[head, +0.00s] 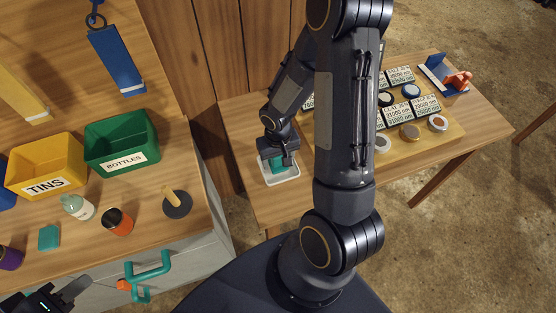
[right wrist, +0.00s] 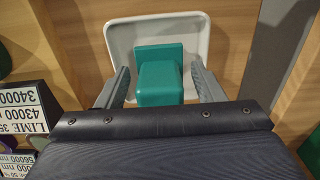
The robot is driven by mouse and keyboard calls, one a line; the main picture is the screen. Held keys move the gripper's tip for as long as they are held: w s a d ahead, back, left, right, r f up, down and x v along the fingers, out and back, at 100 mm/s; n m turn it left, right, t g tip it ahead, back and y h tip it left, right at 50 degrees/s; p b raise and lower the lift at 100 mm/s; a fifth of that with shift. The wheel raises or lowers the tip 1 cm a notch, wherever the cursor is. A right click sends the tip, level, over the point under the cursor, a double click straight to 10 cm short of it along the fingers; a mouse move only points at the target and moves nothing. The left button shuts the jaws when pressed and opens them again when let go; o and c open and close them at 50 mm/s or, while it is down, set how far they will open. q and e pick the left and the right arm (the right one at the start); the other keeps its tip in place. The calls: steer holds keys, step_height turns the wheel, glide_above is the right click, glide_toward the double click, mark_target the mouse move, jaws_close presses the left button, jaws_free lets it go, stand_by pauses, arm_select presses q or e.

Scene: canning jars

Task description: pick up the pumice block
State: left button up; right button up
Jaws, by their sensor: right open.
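A teal block (right wrist: 160,82) stands in a shallow white tray (right wrist: 119,38), with a wider teal part behind its raised front. Its material cannot be told. My right gripper (right wrist: 160,70) is open, with one finger on each side of the block and a small gap visible at each side. In the head view the right gripper (head: 277,160) is over the white tray (head: 283,179) and hides part of the teal block (head: 276,165). My left gripper (head: 72,291) is at the bottom left edge, partly cut off, and its opening is unclear.
A board (head: 452,134) with labelled cards and several round jar lids lies right of my arm. A blue and orange item (head: 443,73) stands behind it. The left bench holds a yellow TINS bin (head: 45,163), a green BOTTLES bin (head: 121,145), a jar and another teal block (head: 49,238).

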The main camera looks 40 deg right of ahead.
steer(key=c, duration=0.9)
steer(key=shift+r, duration=0.1)
